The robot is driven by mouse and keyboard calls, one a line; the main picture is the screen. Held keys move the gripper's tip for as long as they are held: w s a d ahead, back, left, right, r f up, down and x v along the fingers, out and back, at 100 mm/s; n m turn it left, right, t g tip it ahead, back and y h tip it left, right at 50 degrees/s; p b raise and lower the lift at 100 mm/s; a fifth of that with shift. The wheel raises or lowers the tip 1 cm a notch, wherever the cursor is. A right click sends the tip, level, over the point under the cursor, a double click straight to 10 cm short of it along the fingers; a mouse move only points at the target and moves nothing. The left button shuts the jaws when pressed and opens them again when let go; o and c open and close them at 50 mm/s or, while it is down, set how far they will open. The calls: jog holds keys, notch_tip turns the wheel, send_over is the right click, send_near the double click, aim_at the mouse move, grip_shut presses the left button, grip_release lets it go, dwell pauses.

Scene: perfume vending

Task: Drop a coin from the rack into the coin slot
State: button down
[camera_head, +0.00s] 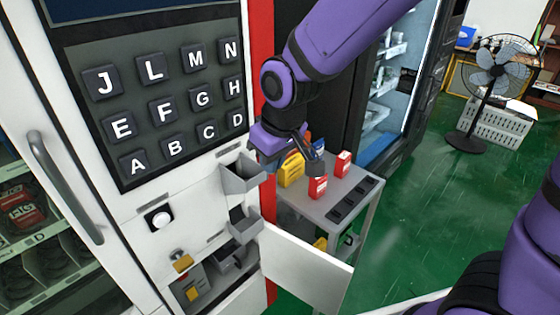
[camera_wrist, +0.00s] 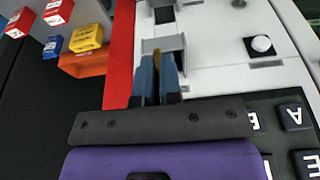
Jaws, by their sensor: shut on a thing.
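My gripper (camera_wrist: 159,78) is shut on a small gold coin (camera_wrist: 162,58), seen between the blue-grey fingertips in the wrist view. In the head view my gripper (camera_head: 268,158) points down beside the upper grey tray (camera_head: 240,180) on the white machine front. In the wrist view the fingers overlap this grey tray (camera_wrist: 164,43), and the coin appears over it. Whether the coin touches the tray cannot be told. A lower grey tray (camera_head: 245,222) sits beneath. I cannot clearly make out the coin slot or a coin rack.
A grey cart (camera_head: 340,205) stands right of the machine, carrying red boxes (camera_head: 318,187) and a yellow box (camera_head: 291,170). An open white door (camera_head: 305,268) juts out below the trays. A keypad (camera_head: 165,110) is at upper left.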

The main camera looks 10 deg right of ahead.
jog(key=shift+w+a+f, duration=0.25)
jog(key=shift+w+a, duration=0.2)
jog(key=shift+w, duration=0.25)
jog(key=shift+w+a+f, duration=0.25)
jog(key=shift+w+a, duration=0.2)
jog(key=shift+w, duration=0.2)
jog(key=shift+w+a+f, duration=0.25)
jog(key=shift+w+a, duration=0.2)
jog(key=shift+w, duration=0.25)
jog(key=shift+w+a+f, duration=0.4)
jog(key=shift+w+f, duration=0.2)
jog(key=shift+f, duration=0.1)
jog(key=shift+w+a+f, duration=0.4)
jog(key=shift+w+f, duration=0.15)
jog(key=shift+f, duration=0.15)
jog(key=c, duration=1.2)
grip_release()
jog(key=v, duration=1.1)
